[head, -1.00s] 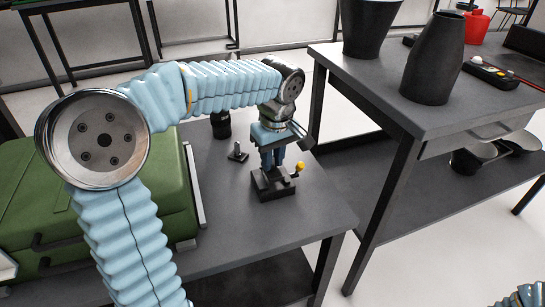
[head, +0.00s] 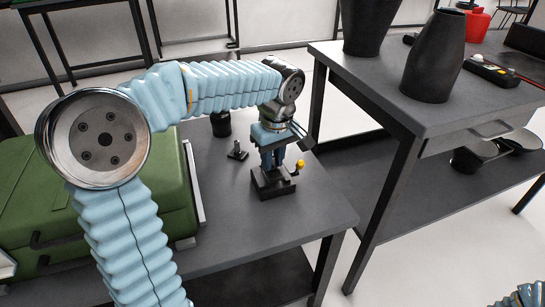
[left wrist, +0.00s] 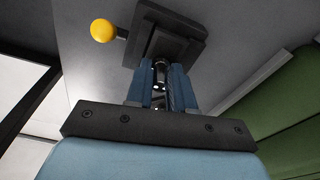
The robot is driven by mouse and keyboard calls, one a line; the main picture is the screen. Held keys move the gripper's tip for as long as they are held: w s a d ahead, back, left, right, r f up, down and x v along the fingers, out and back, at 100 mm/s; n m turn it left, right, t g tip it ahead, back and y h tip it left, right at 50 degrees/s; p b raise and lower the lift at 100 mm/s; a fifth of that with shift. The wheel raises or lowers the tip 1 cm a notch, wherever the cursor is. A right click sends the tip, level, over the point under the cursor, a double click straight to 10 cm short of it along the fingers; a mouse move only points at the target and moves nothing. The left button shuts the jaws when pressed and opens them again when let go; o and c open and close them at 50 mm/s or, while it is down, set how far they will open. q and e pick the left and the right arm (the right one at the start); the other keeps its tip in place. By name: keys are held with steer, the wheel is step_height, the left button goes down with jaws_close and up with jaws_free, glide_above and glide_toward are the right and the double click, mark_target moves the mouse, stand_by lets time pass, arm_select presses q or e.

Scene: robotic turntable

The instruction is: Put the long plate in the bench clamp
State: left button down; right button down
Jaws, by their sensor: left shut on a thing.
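The bench clamp (head: 272,188) is a small black block with a yellow-knobbed lever, standing on the left dark bench. My left gripper (head: 274,164) points straight down just above it, its blue fingers close to the clamp's top. In the left wrist view the clamp (left wrist: 183,50) lies just beyond the fingertips (left wrist: 160,70). A narrow dark, shiny piece, apparently the long plate (left wrist: 160,78), shows between the fingers, which are shut on it. Its lower end is hard to make out, so I cannot tell whether it sits in the jaws. My right gripper is out of view.
A small dark fixture (head: 237,151) and a black cylinder (head: 221,124) stand behind and left of the clamp. A green case (head: 165,200) fills the bench's left side. The bench's front right is clear. A second bench (head: 400,95) with dark vases stands to the right.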

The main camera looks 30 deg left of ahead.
mark_target(276, 173)
arm_select(q)
steer(key=shift+f+b, duration=0.5)
steer(key=shift+f, duration=0.2)
steer(key=c, duration=0.9)
jaws_free()
steer(key=shift+r, duration=0.3)
step_height(276, 173, up, 13)
steer(key=d+p, duration=0.1)
steer(key=p, duration=0.1)
steer(key=shift+s+d, duration=0.2)
steer(key=shift+s, duration=0.2)
